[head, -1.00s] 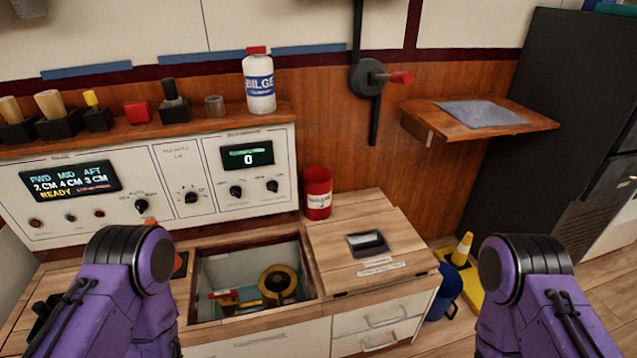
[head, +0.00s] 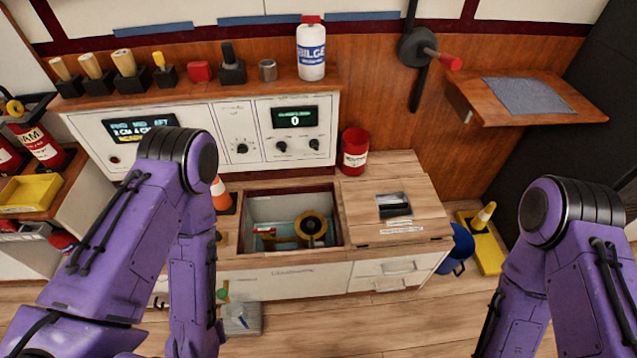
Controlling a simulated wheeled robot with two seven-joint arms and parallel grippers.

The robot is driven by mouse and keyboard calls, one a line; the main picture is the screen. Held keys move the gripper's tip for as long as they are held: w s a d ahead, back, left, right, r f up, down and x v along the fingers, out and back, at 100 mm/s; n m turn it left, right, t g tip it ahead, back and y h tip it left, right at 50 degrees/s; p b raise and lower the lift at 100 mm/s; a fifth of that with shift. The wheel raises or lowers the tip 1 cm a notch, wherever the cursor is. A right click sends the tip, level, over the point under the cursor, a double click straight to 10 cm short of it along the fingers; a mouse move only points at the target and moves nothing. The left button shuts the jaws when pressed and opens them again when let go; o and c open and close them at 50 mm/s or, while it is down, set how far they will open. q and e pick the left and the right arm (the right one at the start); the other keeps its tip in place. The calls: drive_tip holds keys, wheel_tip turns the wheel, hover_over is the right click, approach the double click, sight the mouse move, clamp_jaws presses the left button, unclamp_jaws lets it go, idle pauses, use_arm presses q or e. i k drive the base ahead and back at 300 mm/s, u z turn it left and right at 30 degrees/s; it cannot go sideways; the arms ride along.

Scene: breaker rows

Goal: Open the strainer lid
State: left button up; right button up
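An open square well (head: 262,207) is set in the wooden counter. Inside it sits a round brass-coloured fitting (head: 311,226) with a dark centre, probably the strainer; I cannot tell whether its lid is shut. A red-handled part (head: 265,232) lies to its left in the well. Right of the well is a closed wooden panel (head: 375,228) with a dark recessed handle (head: 394,205) and a small label too small to read. My purple arms stand left and right of the counter, apart from the well. Both grippers are out of view below the picture.
A control panel (head: 240,120) stands behind the well under a shelf with a white BILGE bottle (head: 312,52). A red can (head: 354,150) stands behind the wooden panel. An orange cone (head: 220,194) is left of the well. A blue bucket (head: 458,246) stands right of the counter.

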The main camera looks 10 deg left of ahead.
sight(311, 224)
drive_tip(key=u, duration=1.4)
drive_tip(key=k, duration=0.85)
drive_tip(key=z, duration=0.85)
drive_tip(key=i, duration=1)
